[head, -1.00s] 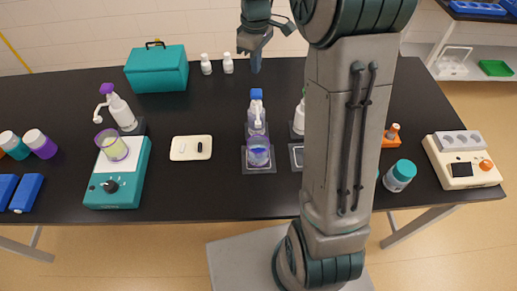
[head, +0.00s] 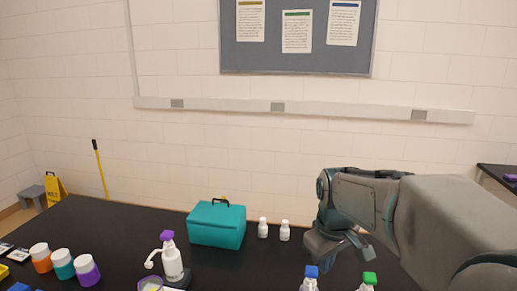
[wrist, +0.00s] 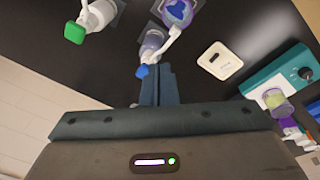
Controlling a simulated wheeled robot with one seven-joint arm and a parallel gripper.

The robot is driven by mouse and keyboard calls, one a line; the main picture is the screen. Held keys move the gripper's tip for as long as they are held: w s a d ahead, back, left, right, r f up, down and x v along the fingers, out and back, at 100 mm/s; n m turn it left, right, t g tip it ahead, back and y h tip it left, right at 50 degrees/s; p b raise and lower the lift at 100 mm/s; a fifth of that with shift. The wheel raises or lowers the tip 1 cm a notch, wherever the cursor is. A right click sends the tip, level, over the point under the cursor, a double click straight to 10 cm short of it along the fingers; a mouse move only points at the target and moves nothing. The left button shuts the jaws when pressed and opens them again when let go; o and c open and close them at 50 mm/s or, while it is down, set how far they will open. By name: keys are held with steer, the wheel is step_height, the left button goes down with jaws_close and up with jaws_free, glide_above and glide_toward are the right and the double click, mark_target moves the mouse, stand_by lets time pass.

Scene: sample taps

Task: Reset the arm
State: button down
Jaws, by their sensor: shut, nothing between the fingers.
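My gripper shows in the wrist view (wrist: 157,86) with its two blue-grey fingers together and nothing between them. It points down over the dark table. A pump bottle with a blue tip (wrist: 142,71) is just beside the fingertips in that picture; whether it touches them I cannot tell. A bottle with a green tip (wrist: 74,32) is at the upper left. In the head view my arm reaches in from the right, with the wrist hanging above the table behind the blue-tipped (head: 310,283) and green-tipped bottles (head: 368,283). The fingertips are hard to make out there.
A teal case (head: 217,224) and two small white bottles (head: 263,228) stand left of my wrist. A purple-topped pump bottle (head: 172,262) and several lidded jars (head: 63,264) are further left. A teal device (wrist: 283,78) and pale plate (wrist: 219,61) lie right in the wrist view.

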steer(key=s+f+m+t+b, duration=0.1)
steer(key=s+m, duration=0.4)
steer(key=s, duration=0.9)
steer(key=shift+f+m+t, duration=0.3)
steer(key=shift+f+t, duration=0.2)
steer(key=shift+f, duration=0.6)
